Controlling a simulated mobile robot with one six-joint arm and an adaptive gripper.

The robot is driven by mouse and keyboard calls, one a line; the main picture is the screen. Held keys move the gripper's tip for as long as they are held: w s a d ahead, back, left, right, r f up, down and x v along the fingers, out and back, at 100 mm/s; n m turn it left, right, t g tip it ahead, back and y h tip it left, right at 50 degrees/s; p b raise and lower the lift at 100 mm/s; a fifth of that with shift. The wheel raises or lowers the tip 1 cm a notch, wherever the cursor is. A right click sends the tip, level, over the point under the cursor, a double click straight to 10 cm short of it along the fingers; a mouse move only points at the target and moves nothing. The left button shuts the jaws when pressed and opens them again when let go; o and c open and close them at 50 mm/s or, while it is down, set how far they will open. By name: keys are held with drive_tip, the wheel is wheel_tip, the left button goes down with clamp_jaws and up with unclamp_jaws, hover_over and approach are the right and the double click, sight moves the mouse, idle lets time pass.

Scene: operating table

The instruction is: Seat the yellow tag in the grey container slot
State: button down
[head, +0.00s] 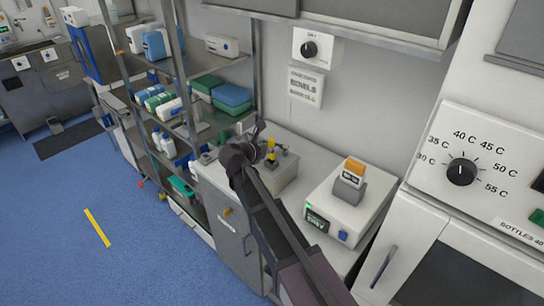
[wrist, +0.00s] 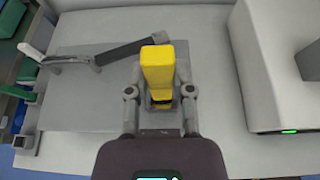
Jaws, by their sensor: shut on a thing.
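The yellow tag (wrist: 157,66) stands between the two fingers of my gripper (wrist: 159,94), which is shut on it. The tag is an upright yellow block with a dark band low down. In the head view the small yellow tag (head: 271,155) shows at the end of my arm, over a grey box on the counter. The grey box (wrist: 85,105) lies under my gripper in the wrist view, and it also shows in the head view (head: 286,177). The slot itself cannot be made out, and the tag's lower end is hidden, so I cannot tell whether it touches the box.
A dark bar (wrist: 130,52) with a light clamp-like end lies across the far part of the box. On the right stands a white device (head: 345,207) with an orange-topped block (head: 354,168) in a grey holder. A shelf rack (head: 190,100) stands left.

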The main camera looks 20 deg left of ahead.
sight(270, 155)
drive_tip(key=shift+f+b, duration=1.7)
drive_tip(key=shift+f, duration=0.1)
drive_tip(key=shift+f, duration=0.2)
drive_tip(key=c, duration=0.5)
unclamp_jaws()
drive_tip(key=shift+r, duration=0.1)
drive_tip(key=shift+r, duration=0.15)
drive_tip(key=shift+s+a+r, duration=0.1)
drive_tip(key=shift+s+r, duration=0.05)
drive_tip(key=p+v, duration=0.4)
drive_tip(key=v, duration=0.7)
drive_tip(key=shift+s+p, duration=0.3)
drive_tip(key=shift+a, duration=0.1)
